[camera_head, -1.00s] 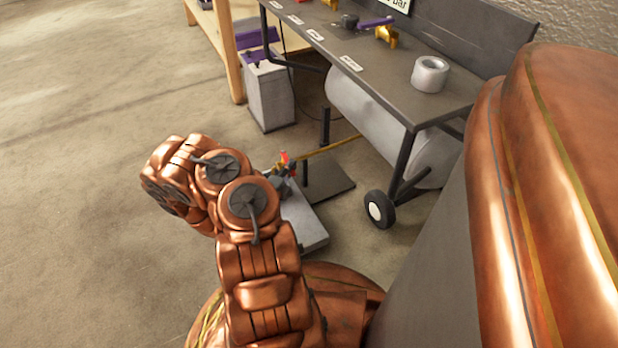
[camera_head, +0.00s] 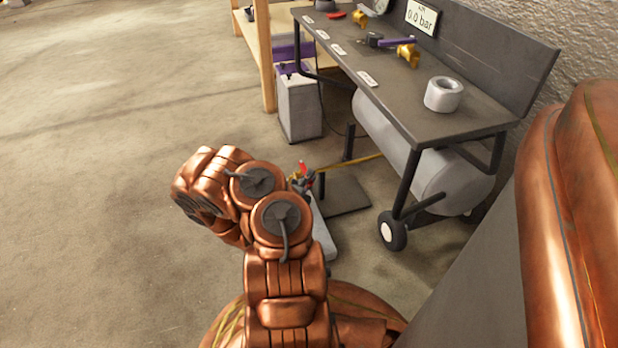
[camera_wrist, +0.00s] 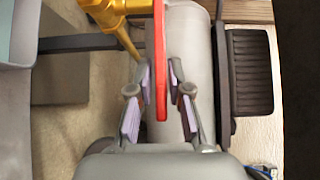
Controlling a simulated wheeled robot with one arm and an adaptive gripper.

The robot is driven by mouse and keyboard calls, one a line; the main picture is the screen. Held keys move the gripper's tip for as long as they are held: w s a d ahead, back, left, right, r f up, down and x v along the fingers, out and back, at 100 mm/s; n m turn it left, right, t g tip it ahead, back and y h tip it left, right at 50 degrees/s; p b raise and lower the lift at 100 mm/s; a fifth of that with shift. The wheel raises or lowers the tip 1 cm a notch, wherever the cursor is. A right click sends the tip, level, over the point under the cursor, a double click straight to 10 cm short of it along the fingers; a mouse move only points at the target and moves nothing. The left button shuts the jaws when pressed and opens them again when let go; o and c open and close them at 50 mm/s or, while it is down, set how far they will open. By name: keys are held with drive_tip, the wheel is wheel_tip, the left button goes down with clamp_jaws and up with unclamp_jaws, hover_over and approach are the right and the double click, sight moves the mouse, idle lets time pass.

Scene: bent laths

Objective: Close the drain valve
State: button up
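The drain valve is low by the floor under the workbench cart. It has a red lever (camera_wrist: 160,60) and a brass body (camera_wrist: 118,14) in the wrist view. In the head view the small red lever (camera_head: 303,167) shows beside my gripper (camera_head: 305,182), which my arm partly hides. In the wrist view my gripper (camera_wrist: 160,92) is open, with one purple-padded finger on each side of the lever. The lever's end reaches down between the fingers, with visible gaps on both sides. The brass pipe (camera_head: 350,161) runs from the valve toward the tank.
A grey tank (camera_head: 420,160) hangs under the cart's dark top (camera_head: 415,115); a wheel (camera_head: 391,231) stands close right. Brass valves (camera_head: 408,53), a tape roll (camera_head: 443,95) and a "0.0 bar" sign (camera_head: 421,17) are above. A grey box (camera_head: 298,105) stands behind. Floor at left is clear.

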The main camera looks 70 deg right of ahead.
drive_tip(key=shift+o, duration=1.3)
drive_tip(key=shift+w, duration=0.1)
drive_tip(key=a, duration=1.2)
drive_tip(key=shift+w, duration=0.45)
